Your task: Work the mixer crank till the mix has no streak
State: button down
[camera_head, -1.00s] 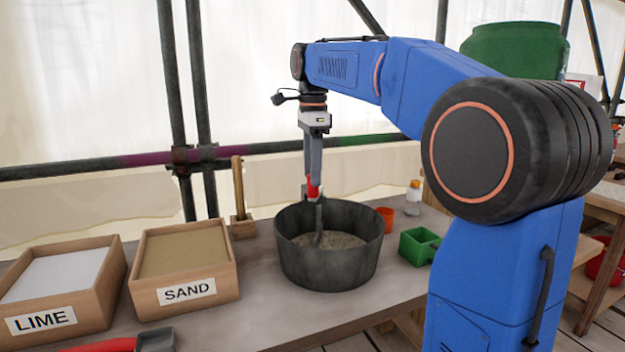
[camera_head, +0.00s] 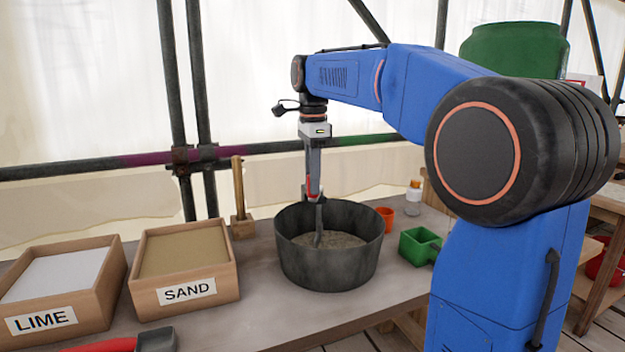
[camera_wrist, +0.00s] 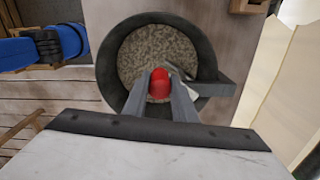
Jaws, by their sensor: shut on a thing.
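The mixer is a dark round tub (camera_head: 330,267) on the bench, with a speckled grey-brown mix (camera_head: 338,240) inside. In the wrist view the mix (camera_wrist: 135,55) looks evenly speckled where it shows; part is hidden by my fingers. A grey crank with a red knob (camera_wrist: 159,84) rises over the tub, and a grey paddle or arm reaches down into the mix. My gripper (camera_head: 313,194) points down above the tub's back rim, its two fingers shut on the red knob. In the wrist view my gripper (camera_wrist: 160,88) has a finger on each side of the knob.
A LIME box (camera_head: 60,290) and a SAND box (camera_head: 185,265) stand left of the tub. A wooden-handled tool (camera_head: 239,205) stands behind. An orange cup (camera_head: 386,218), a green box (camera_head: 419,246) and a small jar (camera_head: 413,200) sit to the right. A red-handled scoop (camera_head: 130,343) lies in front.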

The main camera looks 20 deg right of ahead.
jog(key=shift+d, duration=0.1)
jog(key=shift+s+d+n, duration=0.4)
jog(key=shift+d+n, duration=0.2)
jog(key=shift+n, duration=0.5)
jog(key=w+d+n, duration=0.1)
jog(key=d+n, duration=0.7)
jog(key=n, duration=0.5)
jog(key=shift+w+d+n, duration=0.15)
jog(key=shift+w+n, duration=0.05)
jog(key=shift+n, duration=0.1)
jog(key=c, duration=1.5)
grip_release()
jog(key=shift+o, duration=0.2)
